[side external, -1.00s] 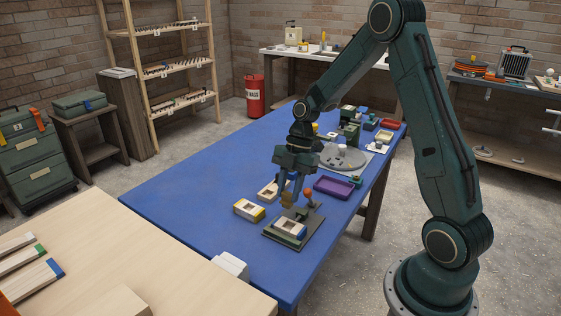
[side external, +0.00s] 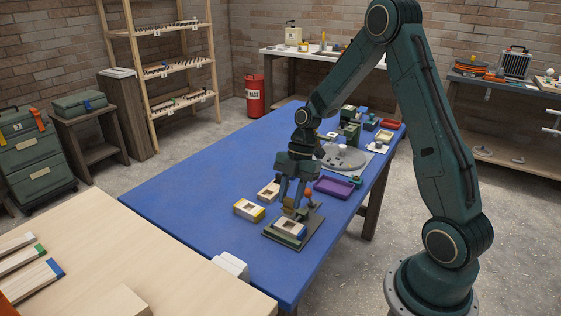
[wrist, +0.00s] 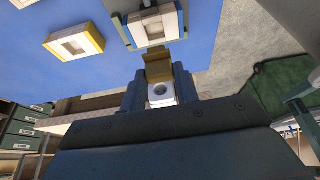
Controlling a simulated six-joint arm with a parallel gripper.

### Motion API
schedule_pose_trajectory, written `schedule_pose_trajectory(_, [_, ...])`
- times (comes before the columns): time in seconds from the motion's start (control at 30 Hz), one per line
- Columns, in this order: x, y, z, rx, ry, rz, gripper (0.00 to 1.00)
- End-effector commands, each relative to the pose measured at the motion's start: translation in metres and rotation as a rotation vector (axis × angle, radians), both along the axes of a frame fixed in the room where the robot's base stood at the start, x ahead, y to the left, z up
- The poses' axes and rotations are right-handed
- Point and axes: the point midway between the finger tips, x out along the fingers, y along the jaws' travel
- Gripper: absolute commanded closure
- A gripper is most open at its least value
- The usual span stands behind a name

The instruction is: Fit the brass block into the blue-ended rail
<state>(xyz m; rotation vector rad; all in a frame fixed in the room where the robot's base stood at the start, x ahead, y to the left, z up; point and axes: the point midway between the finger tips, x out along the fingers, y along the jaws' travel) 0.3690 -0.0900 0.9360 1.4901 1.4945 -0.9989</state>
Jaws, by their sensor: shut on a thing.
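The blue-ended rail (side external: 290,228) is a pale wooden piece with an open pocket, lying in a dark green fixture (side external: 272,238) on the blue table. It also shows at the top of the wrist view (wrist: 155,25). My gripper (side external: 290,204) is shut on the brass block (wrist: 158,68), just behind the rail in the side view. In the wrist view a white part with a round hole (wrist: 160,94) sits between the fingers, against the brass. The brass block is apart from the rail's pocket in the wrist view; its exact height is unclear.
A yellow-ended rail (side external: 249,210) lies left of the fixture, and another pale rail (side external: 267,193) lies behind it. An orange-knobbed lever (side external: 308,192) stands close to my gripper. A purple tray (side external: 336,187) is behind right. The left of the blue table is clear.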

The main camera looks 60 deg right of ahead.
Motion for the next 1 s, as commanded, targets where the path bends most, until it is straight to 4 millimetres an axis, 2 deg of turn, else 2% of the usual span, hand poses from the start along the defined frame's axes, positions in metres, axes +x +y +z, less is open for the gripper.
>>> schedule_pose_trajectory(0.5, [0.0,0.0,-0.033,0.0,0.001,0.0,0.93])
schedule_pose_trajectory(1.0, [0.0,0.0,-0.039,-0.001,0.0,0.0,0.93])
